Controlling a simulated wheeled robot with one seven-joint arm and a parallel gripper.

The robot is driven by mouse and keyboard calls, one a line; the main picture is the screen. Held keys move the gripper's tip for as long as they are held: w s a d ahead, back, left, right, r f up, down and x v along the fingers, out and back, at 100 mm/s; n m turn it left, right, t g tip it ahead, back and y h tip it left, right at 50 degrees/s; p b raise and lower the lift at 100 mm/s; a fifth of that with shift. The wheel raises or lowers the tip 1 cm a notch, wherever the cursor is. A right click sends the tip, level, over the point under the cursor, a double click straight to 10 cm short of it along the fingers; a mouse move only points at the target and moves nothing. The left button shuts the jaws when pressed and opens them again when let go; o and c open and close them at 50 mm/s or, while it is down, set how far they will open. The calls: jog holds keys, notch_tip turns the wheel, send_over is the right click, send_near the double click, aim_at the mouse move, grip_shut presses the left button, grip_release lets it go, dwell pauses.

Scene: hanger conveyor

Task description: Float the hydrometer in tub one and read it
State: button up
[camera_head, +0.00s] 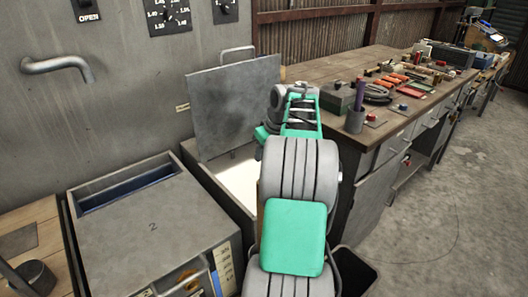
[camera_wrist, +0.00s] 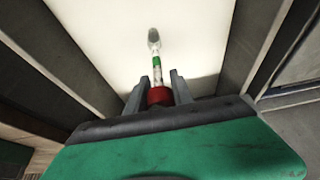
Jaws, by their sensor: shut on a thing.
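In the wrist view, my gripper (camera_wrist: 159,84) is shut on the hydrometer (camera_wrist: 157,75). The hydrometer shows a red part between the fingers, a pale stem with a green band, and a grey bulb at the far end. It points into the open tub (camera_wrist: 90,30), above or in its whitish liquid; I cannot tell whether it touches. In the head view, my arm hides the gripper's tips and the hydrometer. The open tub (camera_head: 195,160) shows whitish liquid inside. Its grey lid (camera_head: 235,108) stands raised behind it. No number shows on this tub.
A wooden workbench (camera_head: 325,68) with tools stands close at the right. A pipe spout (camera_head: 60,64) juts from the wall panel.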

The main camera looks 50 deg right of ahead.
jog(key=shift+f+b, duration=2.8)
jog(key=shift+f, duration=1.6)
jog(key=o, duration=1)
jog(key=shift+c, duration=0.2)
jog(key=shift+o, duration=0.2)
jog(key=o, duration=1)
jog(key=shift+r, duration=0.15)
notch_tip(320, 180, up, 9)
jog(key=p, duration=0.8)
